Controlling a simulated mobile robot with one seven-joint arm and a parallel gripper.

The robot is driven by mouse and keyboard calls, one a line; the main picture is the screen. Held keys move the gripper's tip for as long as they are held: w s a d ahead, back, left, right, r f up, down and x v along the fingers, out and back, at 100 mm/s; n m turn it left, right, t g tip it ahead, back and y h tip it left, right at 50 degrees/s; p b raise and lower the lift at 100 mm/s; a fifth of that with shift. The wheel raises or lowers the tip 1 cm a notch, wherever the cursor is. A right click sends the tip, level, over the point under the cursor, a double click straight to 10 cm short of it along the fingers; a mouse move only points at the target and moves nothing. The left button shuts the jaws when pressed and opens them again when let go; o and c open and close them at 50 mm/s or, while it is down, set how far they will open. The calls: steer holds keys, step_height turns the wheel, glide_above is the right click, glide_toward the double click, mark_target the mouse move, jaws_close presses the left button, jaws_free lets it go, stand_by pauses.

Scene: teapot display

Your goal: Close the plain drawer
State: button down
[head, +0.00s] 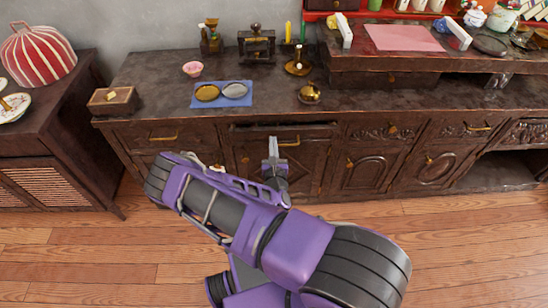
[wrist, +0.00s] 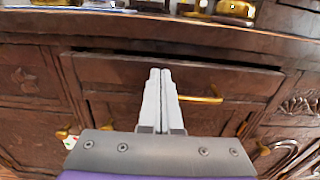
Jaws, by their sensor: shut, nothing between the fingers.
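The plain drawer (head: 252,138) is in the dark wooden cabinet, below the countertop near the middle of the head view. Its front has no carving and carries a brass handle (head: 289,142). A dark gap shows along its top edge, so it stands slightly open. In the wrist view the drawer front (wrist: 110,72) spans the middle, with the handle (wrist: 201,99) just right of the fingers. My gripper (head: 272,140) is shut and empty, its tips in front of the drawer face left of the handle. In the wrist view the fingertips (wrist: 160,71) overlap the front; I cannot tell whether they touch.
Carved drawers and doors flank the plain drawer, with a brass knob (head: 349,162) on one door. The countertop above holds a blue mat (head: 222,103) with two oval dishes, a brass pot (head: 309,93) and a wooden box (head: 113,101). The wooden floor in front is clear.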

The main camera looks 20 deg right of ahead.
mark_target(272, 131)
steer(key=shift+x, duration=1.4)
steer(key=shift+x, duration=0.95)
steer(key=shift+w+d, duration=0.15)
steer(key=shift+w, duration=0.25)
steer(key=shift+s, duration=0.1)
